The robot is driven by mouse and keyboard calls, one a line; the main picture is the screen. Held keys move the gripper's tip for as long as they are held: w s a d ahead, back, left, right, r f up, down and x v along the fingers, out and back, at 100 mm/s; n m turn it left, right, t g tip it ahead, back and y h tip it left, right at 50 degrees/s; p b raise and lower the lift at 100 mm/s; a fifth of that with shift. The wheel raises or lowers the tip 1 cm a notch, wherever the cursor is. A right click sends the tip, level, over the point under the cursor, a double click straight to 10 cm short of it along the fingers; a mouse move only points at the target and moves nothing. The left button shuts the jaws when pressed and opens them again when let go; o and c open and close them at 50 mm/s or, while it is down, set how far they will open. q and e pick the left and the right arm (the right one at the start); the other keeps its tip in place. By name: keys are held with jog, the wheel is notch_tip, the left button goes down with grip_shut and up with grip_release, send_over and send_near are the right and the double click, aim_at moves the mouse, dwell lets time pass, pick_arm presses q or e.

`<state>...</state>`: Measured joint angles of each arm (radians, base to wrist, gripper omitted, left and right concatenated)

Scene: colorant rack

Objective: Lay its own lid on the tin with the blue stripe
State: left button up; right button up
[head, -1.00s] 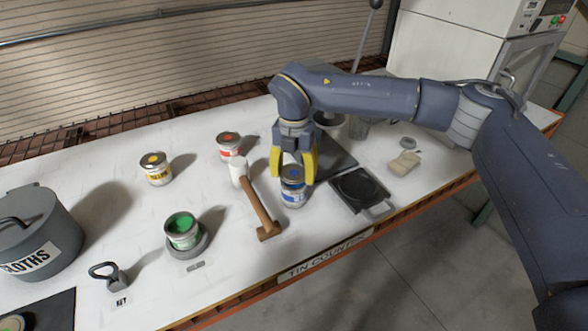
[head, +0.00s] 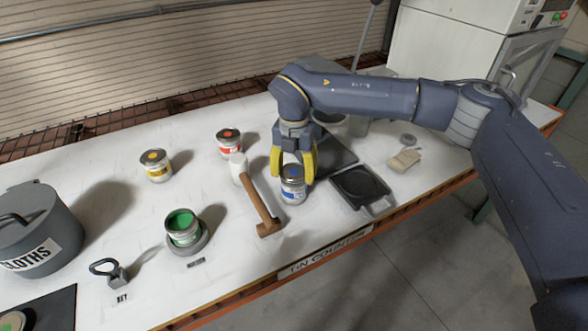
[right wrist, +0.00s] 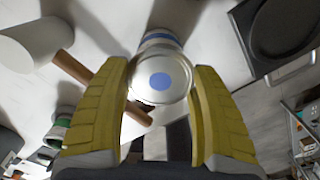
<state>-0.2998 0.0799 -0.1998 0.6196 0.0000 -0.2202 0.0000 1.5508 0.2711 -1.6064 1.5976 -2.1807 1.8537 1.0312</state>
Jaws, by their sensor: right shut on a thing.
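The tin with the blue stripe (head: 293,196) stands upright on the white counter, right of the mallet. Its lid, silver with a blue dot (right wrist: 160,81), is at the tin's top in the head view (head: 292,172). My right gripper (head: 293,172) points down over it, its yellow fingers on either side of the lid; it is shut on the lid. In the right wrist view, the blue stripe (right wrist: 160,37) shows just beyond the lid. Whether the lid is seated flat on the rim cannot be told. My left gripper is not in view.
A wooden-handled mallet (head: 261,206) lies close left of the tin. A black tray (head: 360,184) lies to the right. An open green tin (head: 183,226), a yellow tin (head: 155,166) and a red tin (head: 229,143) stand left. A grey CLOTHS pot (head: 40,230) stands far left.

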jog(key=shift+f, duration=0.2)
jog(key=o, duration=0.8)
